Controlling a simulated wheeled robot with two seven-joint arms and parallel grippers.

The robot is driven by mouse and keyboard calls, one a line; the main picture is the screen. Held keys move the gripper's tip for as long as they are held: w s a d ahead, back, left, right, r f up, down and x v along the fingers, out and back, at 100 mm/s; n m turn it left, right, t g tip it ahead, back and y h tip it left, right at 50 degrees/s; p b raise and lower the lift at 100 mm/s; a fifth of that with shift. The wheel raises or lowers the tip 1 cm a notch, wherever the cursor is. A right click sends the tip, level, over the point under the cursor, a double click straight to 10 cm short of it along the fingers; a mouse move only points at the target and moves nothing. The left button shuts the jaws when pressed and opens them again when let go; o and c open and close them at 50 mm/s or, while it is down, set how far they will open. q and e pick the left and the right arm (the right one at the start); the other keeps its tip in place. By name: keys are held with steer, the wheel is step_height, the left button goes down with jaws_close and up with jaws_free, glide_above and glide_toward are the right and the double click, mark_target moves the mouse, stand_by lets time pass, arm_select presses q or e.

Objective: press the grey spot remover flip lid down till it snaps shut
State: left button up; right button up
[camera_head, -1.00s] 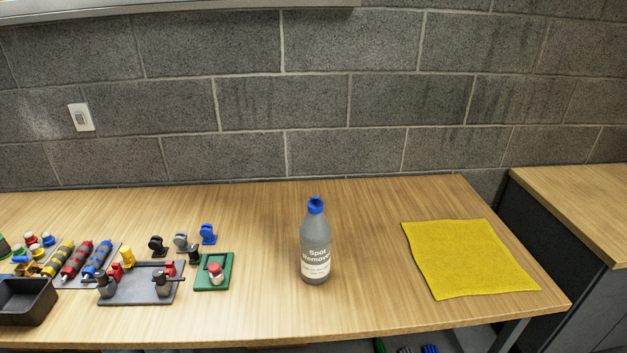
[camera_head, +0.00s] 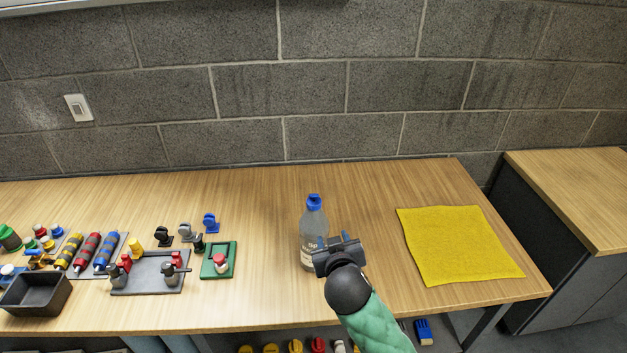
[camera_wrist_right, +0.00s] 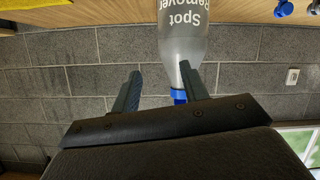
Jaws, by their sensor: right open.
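The grey Spot Remover bottle (camera_head: 313,222) stands upright on the wooden table, with a blue flip lid (camera_head: 314,200) on top. Whether the lid is open is too small to tell in the head view. In the right wrist view the bottle (camera_wrist_right: 183,45) appears upside down, its blue cap (camera_wrist_right: 179,96) partly hidden by a finger. My right gripper (camera_head: 338,241) is in front of the bottle, covering part of its lower right side. In the right wrist view its two fingers (camera_wrist_right: 160,85) are apart with nothing gripped between them. My left gripper is not in view.
A yellow cloth (camera_head: 460,245) lies to the right. A green plate with a red-topped part (camera_head: 219,260), a grey fixture board (camera_head: 150,275) and a black bin (camera_head: 36,294) are on the left. The table behind the bottle is clear.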

mark_target(313, 194)
steer(key=w+a+r+t+p, duration=0.1)
steer(key=w+r, duration=0.1)
steer(key=w+a+r+m+t+y+p, duration=0.1)
steer(key=w+r+t, duration=0.1)
steer(key=w+r, duration=0.1)
steer(key=w+a+r+t+p, duration=0.1)
steer(key=w+r, duration=0.1)
steer(key=w, duration=0.1)
steer(key=shift+a+r+y, duration=0.3)
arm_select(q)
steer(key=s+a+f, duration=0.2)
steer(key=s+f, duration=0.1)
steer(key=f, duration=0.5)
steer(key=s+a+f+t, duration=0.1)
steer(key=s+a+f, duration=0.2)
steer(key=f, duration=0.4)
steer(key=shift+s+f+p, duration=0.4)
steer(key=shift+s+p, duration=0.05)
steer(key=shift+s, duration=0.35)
arm_select(e)
steer(key=shift+w+a+f, duration=0.1)
steer(key=shift+w+f, duration=0.1)
steer(key=shift+w, duration=0.9)
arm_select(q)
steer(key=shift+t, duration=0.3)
